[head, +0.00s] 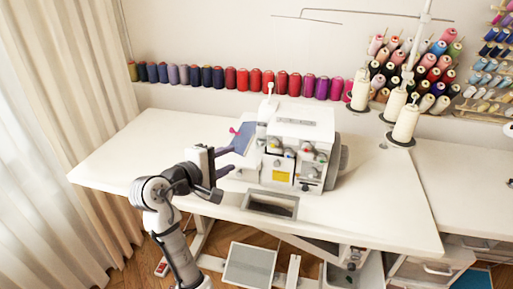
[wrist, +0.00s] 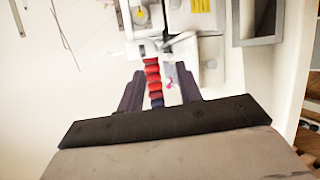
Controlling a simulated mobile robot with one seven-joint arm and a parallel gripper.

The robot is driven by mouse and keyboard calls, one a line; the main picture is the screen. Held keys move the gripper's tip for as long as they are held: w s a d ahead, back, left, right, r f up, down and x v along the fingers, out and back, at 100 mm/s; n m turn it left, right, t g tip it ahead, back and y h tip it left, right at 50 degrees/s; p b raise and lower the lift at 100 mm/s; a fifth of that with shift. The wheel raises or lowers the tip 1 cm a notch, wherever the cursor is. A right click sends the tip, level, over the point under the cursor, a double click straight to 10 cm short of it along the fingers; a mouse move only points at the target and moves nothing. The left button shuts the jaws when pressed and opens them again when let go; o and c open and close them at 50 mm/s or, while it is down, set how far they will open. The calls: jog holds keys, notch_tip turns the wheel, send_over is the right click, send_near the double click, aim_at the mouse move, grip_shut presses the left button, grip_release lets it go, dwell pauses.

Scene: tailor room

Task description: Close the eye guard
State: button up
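The white sewing machine (head: 300,150) stands on the table, with coloured dials on its front. A bluish, tilted panel (head: 243,138) with a pink knob (head: 233,130) sticks out from its left side; this looks like the eye guard, swung outward. My gripper (head: 226,162) is at the left of the machine, close to the panel. In the wrist view my gripper (wrist: 160,75) has its two dark fingers spread apart. The pink knob (wrist: 169,84) and red spools show in the gap between them. I cannot tell whether a finger touches the panel.
The white table (head: 120,160) is clear to the left. A rectangular recess (head: 270,204) lies in front of the machine. Thread cones (head: 405,122) stand at the right, under a thin stand. A row of spools (head: 255,79) lines the back wall.

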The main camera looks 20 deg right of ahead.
aim_at(259, 145)
jog(key=p+x, duration=0.2)
jog(key=x, duration=1.1)
jog(key=shift+w, duration=0.15)
grip_shut()
